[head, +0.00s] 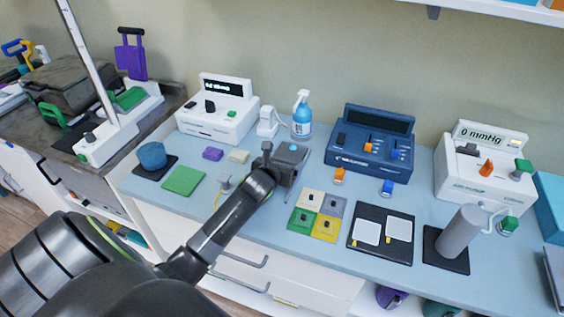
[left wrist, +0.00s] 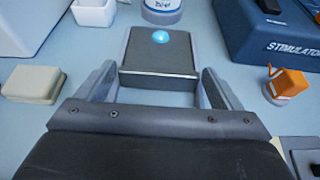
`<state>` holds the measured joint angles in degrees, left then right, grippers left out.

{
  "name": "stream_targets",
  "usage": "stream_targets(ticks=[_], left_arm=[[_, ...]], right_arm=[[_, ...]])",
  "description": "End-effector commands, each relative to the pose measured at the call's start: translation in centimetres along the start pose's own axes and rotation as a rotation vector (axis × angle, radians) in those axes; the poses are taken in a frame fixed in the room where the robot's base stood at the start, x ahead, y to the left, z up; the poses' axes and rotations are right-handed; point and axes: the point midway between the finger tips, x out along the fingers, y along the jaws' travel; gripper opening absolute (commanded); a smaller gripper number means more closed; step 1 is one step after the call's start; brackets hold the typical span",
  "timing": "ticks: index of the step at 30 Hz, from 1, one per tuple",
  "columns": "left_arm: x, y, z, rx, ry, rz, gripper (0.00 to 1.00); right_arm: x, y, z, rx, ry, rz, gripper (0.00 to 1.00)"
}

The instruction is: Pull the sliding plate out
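A grey plate-like block (head: 291,151) with a small light-blue dome on top lies on the light blue bench, just beyond my left gripper (head: 279,166). It looks like the sliding plate. In the left wrist view the grey block (left wrist: 160,55) is straight ahead, its near edge facing me. My left gripper is open, its two fingers apart on either side of the block's near end, with bench surface showing between. No contact is visible. In the head view the gripper hides part of the block's near side. My right gripper is not in view.
A beige block (left wrist: 33,84) lies left of the gripper, and an orange-topped knob (left wrist: 286,84) and the blue stimulator box (head: 370,139) to the right. A blue-and-white bottle (head: 301,116) stands behind. Coloured squares (head: 318,213) lie in front to the right.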

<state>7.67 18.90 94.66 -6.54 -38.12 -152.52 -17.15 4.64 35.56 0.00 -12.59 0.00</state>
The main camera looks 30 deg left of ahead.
Motion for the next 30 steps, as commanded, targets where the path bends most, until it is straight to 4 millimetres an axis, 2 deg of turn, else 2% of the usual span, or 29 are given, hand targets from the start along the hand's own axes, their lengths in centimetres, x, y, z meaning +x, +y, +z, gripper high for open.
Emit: stream_targets(ticks=[1, 10, 14, 24, 30], left_arm=[[0.0, 0.0, 0.0, 0.000, 0.000, 0.000, 0.80], [0.0, 0.0, 0.0, 0.000, 0.000, 0.000, 0.43], [-0.5, 0.0, -0.1, 0.000, 0.002, 0.000, 0.43], [-5.8, 0.0, -2.1, -0.003, 0.008, 0.001, 0.43], [-7.7, 0.0, -3.1, -0.003, 0.005, 0.001, 0.43]], right_arm=[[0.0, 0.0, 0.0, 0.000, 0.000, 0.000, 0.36], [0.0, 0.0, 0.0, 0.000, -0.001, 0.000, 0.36], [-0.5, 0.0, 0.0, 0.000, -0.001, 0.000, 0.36], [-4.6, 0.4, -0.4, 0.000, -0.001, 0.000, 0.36], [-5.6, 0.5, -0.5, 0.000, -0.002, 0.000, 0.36]])
